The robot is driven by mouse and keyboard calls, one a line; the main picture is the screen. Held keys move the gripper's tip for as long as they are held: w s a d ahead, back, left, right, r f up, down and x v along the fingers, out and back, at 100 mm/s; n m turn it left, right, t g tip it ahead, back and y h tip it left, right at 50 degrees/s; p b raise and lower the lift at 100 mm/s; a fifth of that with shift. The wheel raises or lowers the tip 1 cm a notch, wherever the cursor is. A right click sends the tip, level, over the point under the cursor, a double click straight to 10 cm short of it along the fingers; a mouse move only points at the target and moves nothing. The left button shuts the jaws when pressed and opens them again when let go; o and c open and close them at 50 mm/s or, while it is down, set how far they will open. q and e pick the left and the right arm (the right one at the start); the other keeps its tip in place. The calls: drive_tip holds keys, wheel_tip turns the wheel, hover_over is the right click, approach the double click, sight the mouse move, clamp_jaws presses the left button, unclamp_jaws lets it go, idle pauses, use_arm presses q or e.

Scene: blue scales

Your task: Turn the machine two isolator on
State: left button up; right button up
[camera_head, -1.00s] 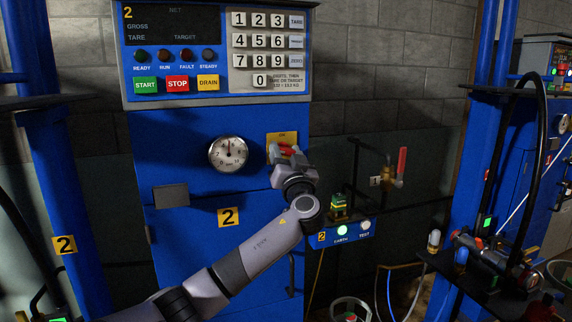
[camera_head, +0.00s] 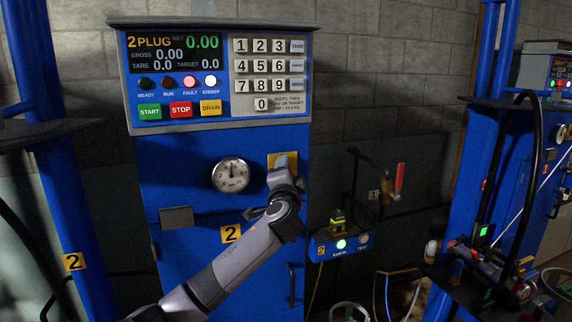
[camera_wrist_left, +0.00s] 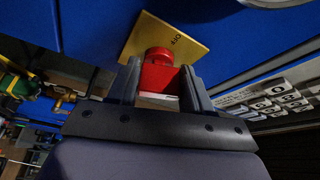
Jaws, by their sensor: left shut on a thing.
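The machine two isolator has a yellow plate (camera_head: 274,158) on the blue front of machine two, right of the round dial. In the left wrist view its red handle (camera_wrist_left: 157,73) stands out from the yellow plate (camera_wrist_left: 186,42), between my fingers. My left gripper (camera_wrist_left: 160,84) is shut on this handle. In the head view the left gripper (camera_head: 283,166) is at the plate and hides the handle. The machine two display (camera_head: 174,52) is lit and reads PLUG and 0.00. The fault and steady lamps glow. My right gripper is not in view.
A keypad (camera_head: 268,72) and START, STOP and DRAIN buttons (camera_head: 181,109) are above. A brass valve with a red lever (camera_head: 399,180) and a small box with a green EARTH lamp (camera_head: 341,244) are to the right. Another blue machine (camera_head: 478,140) stands at the far right.

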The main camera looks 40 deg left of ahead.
use_arm(q)
drive_tip(key=shift+m+g+h, duration=0.5)
drive_tip(key=shift+m+h, duration=0.1)
drive_tip(key=shift+m, duration=1.5)
drive_tip(key=o, duration=1)
drive_tip(key=shift+c, duration=0.2)
drive_tip(key=shift+d, duration=0.1)
drive_tip(key=b+v, duration=0.1)
drive_tip(key=v, duration=0.6)
